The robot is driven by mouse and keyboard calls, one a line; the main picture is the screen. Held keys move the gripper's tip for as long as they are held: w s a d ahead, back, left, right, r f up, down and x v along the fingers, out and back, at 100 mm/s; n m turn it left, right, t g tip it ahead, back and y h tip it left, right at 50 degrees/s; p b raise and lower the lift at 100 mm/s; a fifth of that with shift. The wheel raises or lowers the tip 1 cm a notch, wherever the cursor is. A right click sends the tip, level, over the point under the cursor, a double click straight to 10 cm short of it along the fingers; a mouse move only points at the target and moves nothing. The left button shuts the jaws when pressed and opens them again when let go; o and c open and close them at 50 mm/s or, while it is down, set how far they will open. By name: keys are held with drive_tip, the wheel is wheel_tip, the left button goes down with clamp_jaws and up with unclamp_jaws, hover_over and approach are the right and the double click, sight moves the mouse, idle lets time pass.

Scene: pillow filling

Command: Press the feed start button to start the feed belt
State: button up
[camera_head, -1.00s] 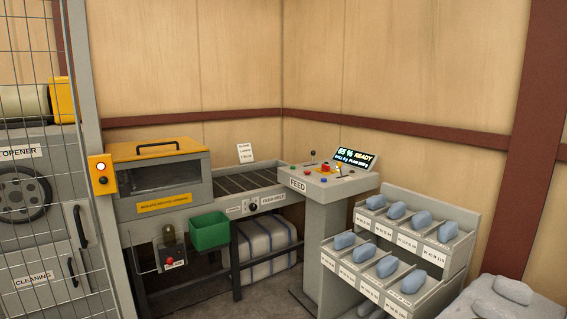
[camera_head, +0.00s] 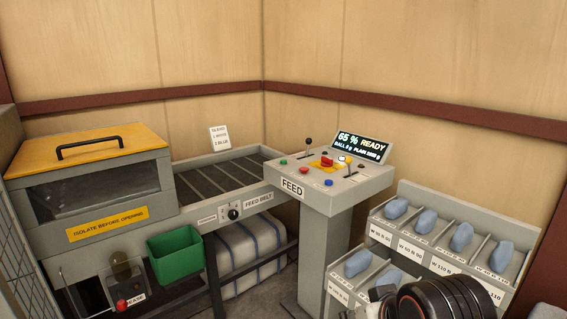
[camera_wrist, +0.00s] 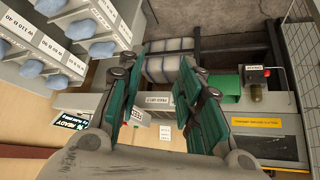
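The grey feed control pedestal (camera_head: 318,200) stands at the centre of the head view, marked FEED. Its sloped top carries a green button (camera_head: 283,162), a red button (camera_head: 302,174), a blue button (camera_head: 328,183) and a larger red button on a yellow plate (camera_head: 327,162). Button labels are too small to read. The feed belt (camera_head: 221,177) runs left from the pedestal. In the wrist view my gripper (camera_wrist: 160,75) is open and empty, its green-padded fingers apart. The wrist view is turned upside down; my gripper is apart from the buttons.
A lit display (camera_head: 362,147) reads 65 % READY. Levers stand on the pedestal top. A rack (camera_head: 407,265) of blue pouches is at right, close to my dark arm part. A yellow-lidded machine (camera_head: 90,150), a green bin (camera_head: 175,255) and a striped bale (camera_head: 245,250) are at left.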

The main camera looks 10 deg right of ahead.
clamp_jaws()
idle(1.4)
